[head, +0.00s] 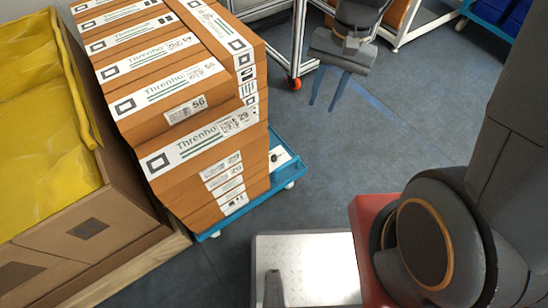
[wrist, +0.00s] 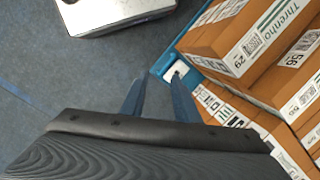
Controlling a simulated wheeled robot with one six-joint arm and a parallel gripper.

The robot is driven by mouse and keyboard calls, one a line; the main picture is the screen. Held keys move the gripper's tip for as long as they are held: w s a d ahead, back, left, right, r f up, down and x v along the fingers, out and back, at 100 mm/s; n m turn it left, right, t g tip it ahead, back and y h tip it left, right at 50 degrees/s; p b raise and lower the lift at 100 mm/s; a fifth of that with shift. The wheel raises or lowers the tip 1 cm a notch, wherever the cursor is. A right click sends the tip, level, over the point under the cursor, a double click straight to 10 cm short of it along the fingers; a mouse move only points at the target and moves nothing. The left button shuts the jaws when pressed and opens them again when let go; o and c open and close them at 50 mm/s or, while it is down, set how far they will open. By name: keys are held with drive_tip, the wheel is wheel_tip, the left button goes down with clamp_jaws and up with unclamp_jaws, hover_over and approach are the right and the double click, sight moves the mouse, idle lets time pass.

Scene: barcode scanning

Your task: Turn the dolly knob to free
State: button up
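The blue dolly (head: 290,174) stands under a stack of brown boxes, and its corner also shows in the wrist view (wrist: 161,65). The dolly knob (head: 276,156) is a small dark part on a white plate at that corner. It shows beside the right fingertip in the wrist view (wrist: 175,74), though its setting is too small to read. My gripper (head: 323,105) is open and empty, above the floor to the upper right of the knob in the head view. In the wrist view its two fingers (wrist: 156,84) are apart, with floor between them.
The stacked boxes (head: 190,150) rise close beside the knob. A crate lined with yellow plastic (head: 45,130) stands at the left. A metal-framed rack (head: 298,40) with an orange caster is behind. Open floor (head: 375,130) lies right of the dolly.

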sight(273, 156)
drive_tip(key=shift+w+a+f+m+g+y+b, duration=0.3)
drive_tip(key=shift+w+a+f+m+b, duration=1.2)
drive_tip(key=shift+f+b, duration=4.2)
drive_tip(key=shift+w+a+f+m+g+y+b, duration=0.15)
drive_tip(key=shift+w+a+f+m+y+b, duration=0.45)
drive_tip(key=shift+w+a+f+b, duration=4.95)
drive_tip(key=shift+s+d+f+m+g+y+b, duration=0.25)
drive_tip(key=shift+s+d+f+m+b, duration=1.35)
drive_tip(key=shift+f, duration=8.35)
drive_tip(key=shift+w+a+n, duration=0.15)
drive_tip(key=shift+a+n, duration=0.2)
drive_tip(key=shift+n, duration=0.05)
clamp_jaws()
